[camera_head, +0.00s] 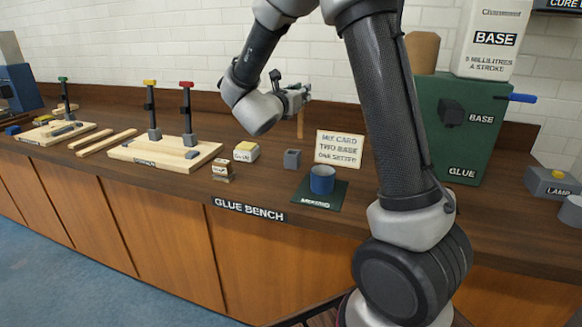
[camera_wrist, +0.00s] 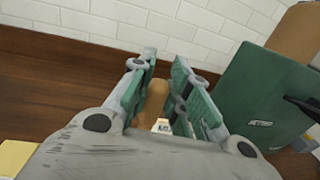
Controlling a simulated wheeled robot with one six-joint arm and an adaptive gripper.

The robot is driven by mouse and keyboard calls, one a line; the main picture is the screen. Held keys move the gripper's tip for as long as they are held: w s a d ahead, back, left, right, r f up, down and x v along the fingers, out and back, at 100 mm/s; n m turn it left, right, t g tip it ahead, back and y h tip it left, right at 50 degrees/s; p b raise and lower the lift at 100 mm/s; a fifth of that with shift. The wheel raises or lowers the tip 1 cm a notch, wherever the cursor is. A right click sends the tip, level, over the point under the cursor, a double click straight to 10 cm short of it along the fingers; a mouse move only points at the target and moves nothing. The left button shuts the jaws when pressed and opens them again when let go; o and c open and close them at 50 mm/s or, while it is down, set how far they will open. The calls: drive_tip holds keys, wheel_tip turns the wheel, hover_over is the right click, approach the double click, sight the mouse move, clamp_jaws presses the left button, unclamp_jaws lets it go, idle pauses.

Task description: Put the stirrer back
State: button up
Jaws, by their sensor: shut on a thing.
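My gripper (camera_head: 303,91) is shut on the stirrer (camera_head: 300,124), a plain tan wooden stick that hangs upright below the fingers. In the wrist view the stirrer (camera_wrist: 155,101) shows between the green finger pads. Its lower end appears free, above and slightly right of a small grey open-topped block (camera_head: 291,159) in the head view; the distance between them is hard to tell. A blue cup (camera_head: 322,183) stands on the dark green mixing mat (camera_head: 337,200), to the right of the grey block.
A mix card (camera_head: 339,148) stands behind the cup. A green glue dispenser (camera_head: 455,130) is at right. A yellow-topped block (camera_head: 246,151), a smaller block (camera_head: 222,171) and a board with clamps (camera_head: 165,155) lie left. The bench (camera_head: 268,190) is bare between them.

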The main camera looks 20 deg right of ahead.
wheel_tip(320, 180, down, 11)
drive_tip(key=w+a+n+t+y, duration=0.1)
drive_tip(key=w, duration=0.1)
drive_tip(key=shift+a+r+t, duration=0.2)
drive_tip(key=shift+a+t, duration=0.05)
drive_tip(key=shift+t, duration=0.05)
drive_tip(key=shift+w+f, duration=0.1)
drive_tip(key=o, duration=0.9)
drive_tip(key=shift+c, duration=0.2)
